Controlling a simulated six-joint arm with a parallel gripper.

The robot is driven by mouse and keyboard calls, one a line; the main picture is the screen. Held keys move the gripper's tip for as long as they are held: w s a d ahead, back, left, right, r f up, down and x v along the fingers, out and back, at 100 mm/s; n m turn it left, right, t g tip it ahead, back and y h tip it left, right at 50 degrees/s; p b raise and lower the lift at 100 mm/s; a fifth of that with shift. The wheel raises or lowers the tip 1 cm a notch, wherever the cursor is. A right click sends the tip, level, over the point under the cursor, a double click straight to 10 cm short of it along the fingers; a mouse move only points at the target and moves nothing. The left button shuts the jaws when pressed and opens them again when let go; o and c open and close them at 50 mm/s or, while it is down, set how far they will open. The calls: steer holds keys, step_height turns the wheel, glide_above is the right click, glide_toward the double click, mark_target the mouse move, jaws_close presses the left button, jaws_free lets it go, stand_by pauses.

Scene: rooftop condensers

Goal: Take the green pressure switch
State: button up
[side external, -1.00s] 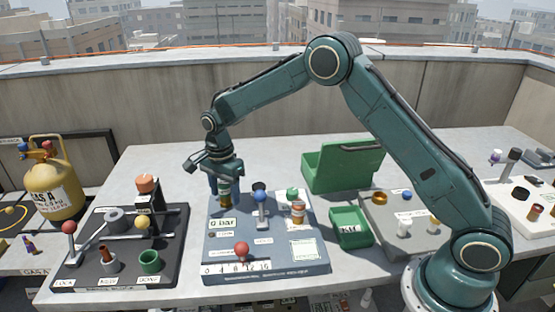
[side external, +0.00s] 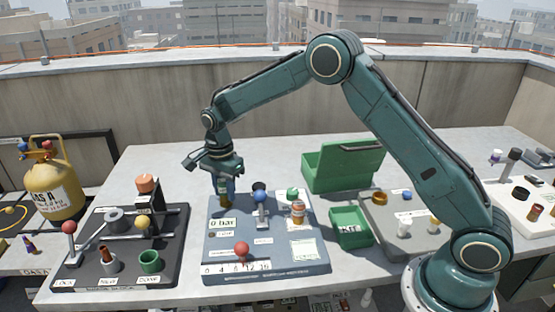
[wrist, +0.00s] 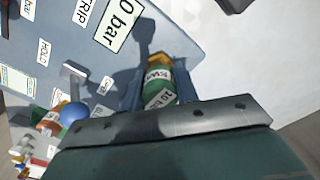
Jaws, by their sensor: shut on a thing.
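The green pressure switch (wrist: 158,88) is a small cylinder with a green body, an orange-yellow cap and white labels, one reading "10 bar". In the wrist view it sits between the fingers of my gripper (wrist: 160,80). In the side view my gripper (side external: 224,190) points down at the back left of the grey-blue test panel (side external: 285,262), shut on the switch. The fingers hide most of it there. I cannot tell whether its base still touches the panel.
The panel also carries a blue-knobbed lever (side external: 261,197), a red knob (side external: 242,249) and an orange-and-white cylinder (side external: 298,212) close to the right. A green KIT tray (side external: 352,238) and an open green case (side external: 335,176) stand further right. A dark fixture board (side external: 75,279) lies left.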

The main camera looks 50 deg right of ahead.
mark_target(223, 180)
step_height(223, 180, up, 20)
steer(key=shift+f, duration=0.2)
stand_by(0.4)
steer(key=shift+d, duration=0.1)
stand_by(0.4)
